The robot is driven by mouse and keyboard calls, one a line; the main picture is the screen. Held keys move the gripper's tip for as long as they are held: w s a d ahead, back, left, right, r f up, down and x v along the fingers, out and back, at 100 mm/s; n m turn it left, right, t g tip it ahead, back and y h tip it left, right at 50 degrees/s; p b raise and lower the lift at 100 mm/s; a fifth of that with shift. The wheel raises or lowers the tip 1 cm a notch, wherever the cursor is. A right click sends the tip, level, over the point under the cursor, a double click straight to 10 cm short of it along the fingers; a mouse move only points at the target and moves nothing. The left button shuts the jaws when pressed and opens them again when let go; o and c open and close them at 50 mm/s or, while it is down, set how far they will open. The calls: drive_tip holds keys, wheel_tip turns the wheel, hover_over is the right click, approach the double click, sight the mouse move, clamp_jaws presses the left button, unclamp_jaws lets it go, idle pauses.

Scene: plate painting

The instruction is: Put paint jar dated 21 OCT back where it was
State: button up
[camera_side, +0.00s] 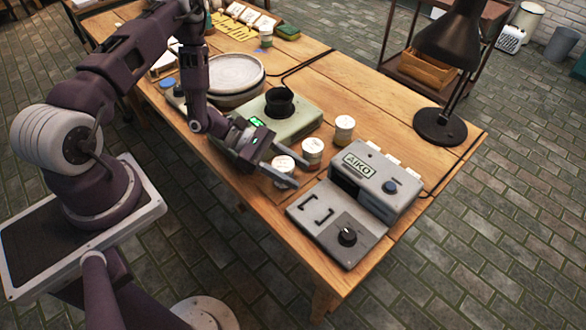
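Three small jars with pale lids stand at the front right of the table: a near jar (284,162), a middle jar (312,152) and a back jar (344,128). Another small jar (266,36) stands at the far end, by the yellow cards. The dates on the jars are too small to read, so I cannot tell which is 21 OCT. My gripper (277,170) is low at the near jar, with one finger across its front. The finger hides the jar's lower part. I cannot tell whether the fingers grip it.
A grey device marked AIKO (376,180) with a flat dial panel (338,222) is just right of the jars. A green scale with a black cup (280,104) and a round pale basin (236,74) are behind. A black lamp (440,127) stands at the right edge.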

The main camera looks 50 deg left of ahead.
drive_tip(key=o, duration=0.4)
drive_tip(key=shift+r, duration=0.1)
drive_tip(key=v, duration=1.2)
drive_tip(key=s+d+r+m+g+y, duration=0.2)
drive_tip(key=d+r+m+g, duration=0.15)
drive_tip(key=r+m, duration=0.45)
drive_tip(key=s+d+r+m+g+y, duration=0.25)
drive_tip(key=d+r+m, duration=0.25)
drive_tip(key=r, duration=0.6)
drive_tip(key=s+a+r+m+t+y, duration=0.1)
drive_tip(key=s+r+m+t+y, duration=0.4)
drive_tip(key=s+r+m+y, duration=0.3)
drive_tip(key=shift+s+a+r+m+t, duration=0.35)
drive_tip(key=shift+s+r+m, duration=0.65)
drive_tip(key=shift+s, duration=0.8)
